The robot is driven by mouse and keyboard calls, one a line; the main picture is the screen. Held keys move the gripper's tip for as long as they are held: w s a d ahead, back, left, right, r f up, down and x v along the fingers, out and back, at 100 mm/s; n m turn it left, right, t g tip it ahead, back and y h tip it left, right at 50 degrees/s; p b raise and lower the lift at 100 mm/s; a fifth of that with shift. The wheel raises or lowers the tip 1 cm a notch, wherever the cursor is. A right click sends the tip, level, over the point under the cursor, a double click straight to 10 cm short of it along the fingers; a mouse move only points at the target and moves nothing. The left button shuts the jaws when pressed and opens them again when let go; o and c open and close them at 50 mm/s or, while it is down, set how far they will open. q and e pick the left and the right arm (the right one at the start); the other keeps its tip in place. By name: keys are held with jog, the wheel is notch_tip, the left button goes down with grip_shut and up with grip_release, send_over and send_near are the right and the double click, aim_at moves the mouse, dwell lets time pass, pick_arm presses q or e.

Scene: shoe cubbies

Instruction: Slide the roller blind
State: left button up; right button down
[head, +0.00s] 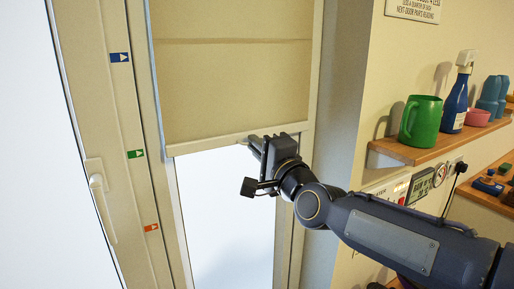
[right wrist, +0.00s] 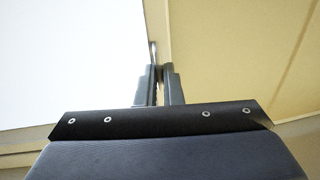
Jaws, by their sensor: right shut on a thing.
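The roller blind (head: 233,70) is a beige sheet covering the upper part of the window, with a pale bottom bar (head: 205,144). The bar lies above the red mark, about level with the green mark. My right gripper (head: 257,143) is at the right part of this bar, shut on it. In the right wrist view my two fingers (right wrist: 159,90) close on a thin edge, with the beige blind (right wrist: 225,50) on the right and bright glass on the left. The exact grip is partly hidden by the gripper. My left gripper is not in view.
The window frame carries a blue mark (head: 120,57), a green mark (head: 135,154) and an orange-red mark (head: 151,227). A white window handle (head: 101,205) is at the left. A wooden shelf (head: 425,145) with a green mug (head: 421,118) and blue bottle (head: 454,105) is at the right.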

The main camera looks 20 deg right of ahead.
jog(key=c, duration=1.6)
grip_release()
jog(key=shift+o, duration=0.2)
jog(key=b+v, duration=0.1)
jog(key=v, duration=0.7)
jog(key=shift+w+f, duration=0.1)
jog(key=s+d+f+n+g+p, duration=0.2)
jog(key=s+f+n+g+p, duration=0.3)
jog(key=s+f+n+g, duration=0.8)
jog(key=s+f, duration=0.9)
jog(key=f, duration=0.1)
jog(key=shift+s+d+n+h+p, duration=0.25)
jog(key=shift+d+n+h+p, duration=0.1)
jog(key=shift+n+h+p, duration=0.05)
